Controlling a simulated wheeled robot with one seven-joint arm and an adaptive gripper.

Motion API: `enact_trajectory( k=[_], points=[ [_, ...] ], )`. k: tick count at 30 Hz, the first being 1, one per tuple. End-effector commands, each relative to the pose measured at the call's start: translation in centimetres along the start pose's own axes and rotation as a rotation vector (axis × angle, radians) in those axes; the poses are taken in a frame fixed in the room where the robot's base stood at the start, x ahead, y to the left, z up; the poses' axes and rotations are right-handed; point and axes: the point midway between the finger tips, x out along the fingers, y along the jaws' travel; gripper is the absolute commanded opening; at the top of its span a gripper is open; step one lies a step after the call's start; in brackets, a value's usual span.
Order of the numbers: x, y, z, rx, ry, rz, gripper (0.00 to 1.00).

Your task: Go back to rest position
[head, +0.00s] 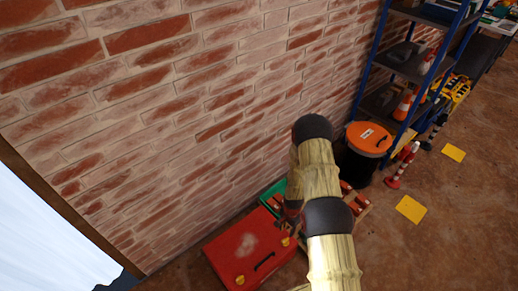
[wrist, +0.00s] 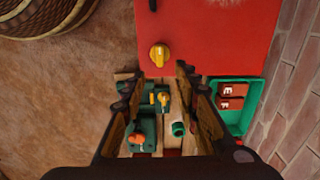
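My gripper (wrist: 158,76) shows in the wrist view with its two fingers wide apart and nothing held between them. It points down over a wooden box with green and orange items (wrist: 143,132) in it; the gap in height is hard to judge. A red case (wrist: 215,35) with a yellow latch (wrist: 159,55) lies just beyond the fingertips. In the head view my wood-textured arm reaches down in the middle and hides most of the gripper. The red case (head: 240,250) shows there beside the arm, on the floor by the wall.
A brick wall (head: 160,130) runs close along my arm. A green crate (wrist: 247,88) with red bricks stands near the wall. A dark bin with an orange lid (head: 369,139), a blue shelf rack (head: 409,65) and a striped post (head: 402,165) stand to the right. Floor at right is mostly clear.

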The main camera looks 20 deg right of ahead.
Motion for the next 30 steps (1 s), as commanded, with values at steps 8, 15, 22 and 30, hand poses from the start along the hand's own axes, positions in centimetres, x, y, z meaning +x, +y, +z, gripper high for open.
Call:
enact_trajectory(
  k=[8, 15, 22, 30],
  points=[
    [0.0, 0.6, 0.5, -0.073, -0.02, 0.022, 0.3],
    [-1.4, 6.5, 5.3, -0.297, -0.186, 0.169, 0.3],
    [-8.0, 7.5, 6.5, -0.453, -0.259, 0.204, 0.3],
    [-18.2, 6.8, 7.3, -0.622, -0.281, 0.196, 0.3]
  ],
)
